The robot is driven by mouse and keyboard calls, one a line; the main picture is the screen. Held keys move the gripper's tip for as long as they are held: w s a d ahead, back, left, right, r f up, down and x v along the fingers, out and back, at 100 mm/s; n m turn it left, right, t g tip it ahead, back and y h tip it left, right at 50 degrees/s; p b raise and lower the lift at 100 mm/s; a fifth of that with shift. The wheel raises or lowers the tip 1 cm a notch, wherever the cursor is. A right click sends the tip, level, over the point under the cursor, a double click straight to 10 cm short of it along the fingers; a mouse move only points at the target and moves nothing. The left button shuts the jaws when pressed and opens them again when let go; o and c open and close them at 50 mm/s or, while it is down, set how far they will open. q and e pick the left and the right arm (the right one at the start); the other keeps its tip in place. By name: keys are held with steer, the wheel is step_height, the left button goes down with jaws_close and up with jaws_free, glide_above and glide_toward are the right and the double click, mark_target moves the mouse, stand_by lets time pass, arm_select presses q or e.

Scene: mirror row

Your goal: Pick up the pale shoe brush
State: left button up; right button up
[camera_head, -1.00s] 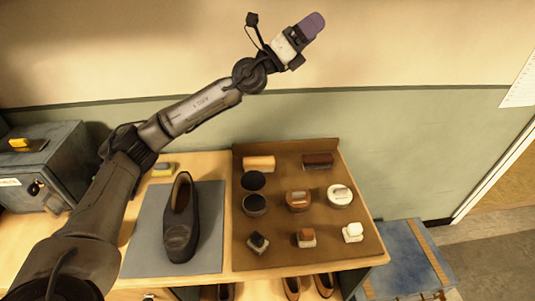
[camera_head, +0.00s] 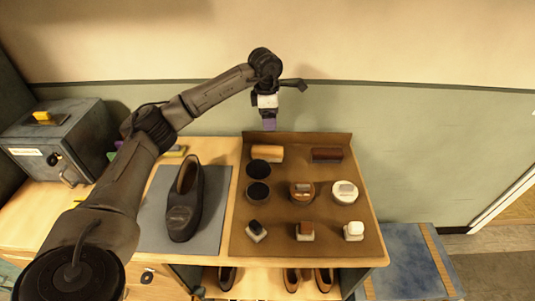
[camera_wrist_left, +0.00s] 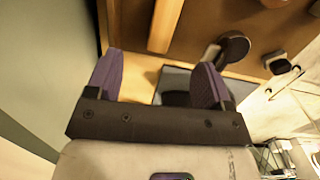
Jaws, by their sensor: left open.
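The pale shoe brush (camera_head: 267,153), a light tan wooden block, lies at the back left of the brown tray (camera_head: 367,222). In the left wrist view a tan bar (camera_wrist_left: 165,22) at the top looks like the same brush, cut off by the frame edge. My left gripper (camera_head: 269,123) points down just behind and above the brush, apart from it. In the left wrist view its purple fingers (camera_wrist_left: 156,82) are spread with nothing between them. My right gripper is not in view.
A dark red brush (camera_head: 327,155) lies right of the pale one. Black tins (camera_head: 259,170) stand close in front. Small daubers (camera_head: 304,231) line the tray's front. A dark shoe (camera_head: 185,205) rests on a grey mat (camera_head: 214,215). A metal box (camera_head: 60,145) stands left.

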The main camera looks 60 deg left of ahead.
arm_select(q)
steer(key=s+g, duration=0.1)
glide_above(266, 149)
steer(key=shift+m, duration=0.3)
step_height(266, 149, down, 9)
steer(key=shift+s+d+r, duration=0.1)
steer(key=shift+r, duration=0.1)
steer(key=shift+f, duration=2.7)
steer(key=c, duration=1.1)
steer(key=shift+r, duration=0.1)
